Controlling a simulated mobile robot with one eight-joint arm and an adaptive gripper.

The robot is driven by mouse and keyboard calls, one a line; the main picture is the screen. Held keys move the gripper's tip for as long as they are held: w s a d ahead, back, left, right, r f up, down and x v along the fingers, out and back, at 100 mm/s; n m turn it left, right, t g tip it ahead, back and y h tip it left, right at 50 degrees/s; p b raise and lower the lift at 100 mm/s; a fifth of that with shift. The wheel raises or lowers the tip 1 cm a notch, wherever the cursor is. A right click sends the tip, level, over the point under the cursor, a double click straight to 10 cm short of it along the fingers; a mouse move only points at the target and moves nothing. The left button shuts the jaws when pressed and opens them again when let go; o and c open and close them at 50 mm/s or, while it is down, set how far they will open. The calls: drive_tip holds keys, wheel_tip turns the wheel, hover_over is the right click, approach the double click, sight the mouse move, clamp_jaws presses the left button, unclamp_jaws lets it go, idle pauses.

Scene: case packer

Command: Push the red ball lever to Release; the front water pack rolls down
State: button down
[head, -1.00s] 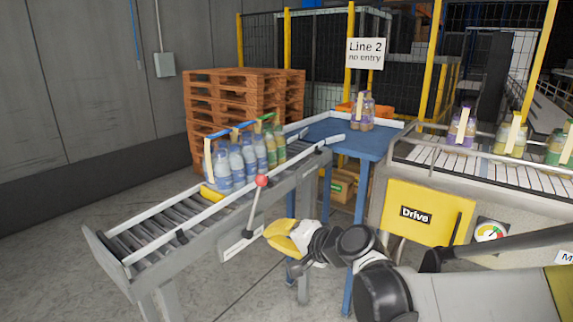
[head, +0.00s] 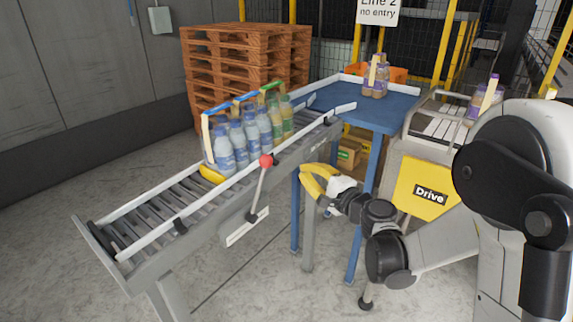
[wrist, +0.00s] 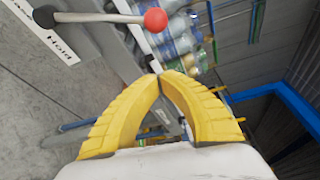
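The lever's red ball (head: 266,160) tops a thin rod that leans right from a pivot on the near side of the roller conveyor. The red ball also shows in the wrist view (wrist: 155,20), with a plate (wrist: 50,32) reading "Hold" beside the rod. The front water pack (head: 219,155), clear bottles with blue caps, stands upright on the sloping rollers against a yellow stop (head: 212,174). My gripper (head: 304,172) is right of the ball and apart from it. In the wrist view its yellow fingertips (wrist: 158,76) meet, with nothing between them.
More bottle packs stand behind the front one, the last with a green handle (head: 272,87). A blue table (head: 385,112) stands behind, a Drive cabinet (head: 425,190) to the right. The rollers (head: 160,208) below the stop are empty.

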drive_tip(key=w+a+b, duration=0.3)
drive_tip(key=w+a, duration=0.2)
drive_tip(key=a, duration=0.2)
drive_tip(key=shift+a, duration=0.4)
drive_tip(key=shift+r, duration=0.15)
